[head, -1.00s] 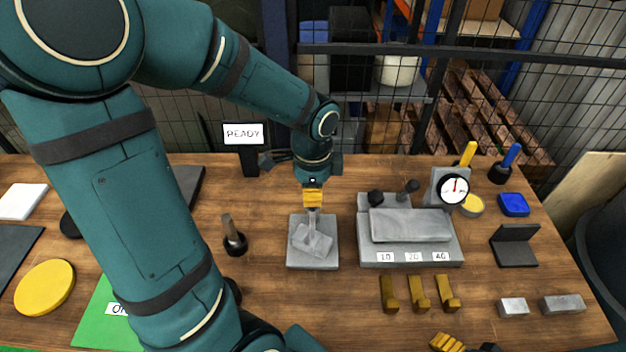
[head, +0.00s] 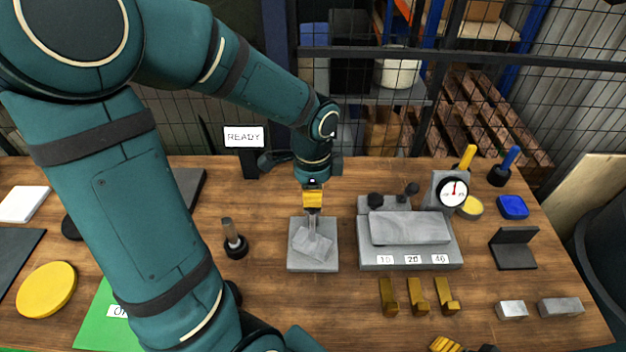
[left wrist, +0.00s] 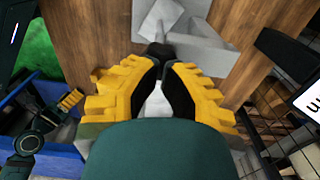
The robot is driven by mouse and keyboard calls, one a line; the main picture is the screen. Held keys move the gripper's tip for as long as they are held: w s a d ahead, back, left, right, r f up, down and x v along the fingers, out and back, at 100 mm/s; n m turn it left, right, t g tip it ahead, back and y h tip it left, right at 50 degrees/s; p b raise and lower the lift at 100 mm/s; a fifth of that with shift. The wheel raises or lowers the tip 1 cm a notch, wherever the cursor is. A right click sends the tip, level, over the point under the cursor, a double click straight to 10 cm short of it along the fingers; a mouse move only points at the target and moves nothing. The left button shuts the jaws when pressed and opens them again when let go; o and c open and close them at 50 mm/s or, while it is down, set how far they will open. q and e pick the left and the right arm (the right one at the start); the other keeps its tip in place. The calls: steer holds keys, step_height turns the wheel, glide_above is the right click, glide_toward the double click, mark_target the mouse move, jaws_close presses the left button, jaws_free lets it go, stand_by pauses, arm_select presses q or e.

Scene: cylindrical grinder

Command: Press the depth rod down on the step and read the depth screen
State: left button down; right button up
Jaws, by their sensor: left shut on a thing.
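My left gripper (head: 312,197) is shut on the upper part of the grey depth rod (head: 312,224), above the grey step block (head: 297,262). The rod points down to the block's raised, tilted-looking piece; I cannot tell whether its tip touches. In the left wrist view the yellow fingers (left wrist: 158,75) close around a dark part of the tool, with the step block (left wrist: 158,14) beyond. The depth screen (head: 243,137) reads "READY"; it also shows partly in the wrist view (left wrist: 308,102). Yellow fingers of my right gripper (head: 447,343) show at the bottom edge, partly cut off.
A dark knobbed stand (head: 235,244) is left of the block. A wire fence (head: 500,60) runs behind the table.

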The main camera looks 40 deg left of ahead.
arm_select(q)
step_height(320, 180, up, 4)
steer(key=p, duration=0.3)
steer(key=shift+r, duration=0.2)
arm_select(e)
steer(key=r, duration=0.2)
steer(key=w+r, duration=0.1)
steer(key=r, duration=0.1)
steer(key=shift+d, duration=0.1)
step_height(320, 180, up, 4)
steer(key=p, duration=0.3)
steer(key=shift+d+f+p, duration=0.1)
steer(key=shift+p, duration=0.25)
arm_select(q)
step_height(320, 180, up, 4)
steer(key=shift+f, duration=0.1)
steer(key=shift+f, duration=0.1)
arm_select(e)
steer(key=shift+f, duration=0.1)
arm_select(q)
steer(key=shift+s, duration=0.1)
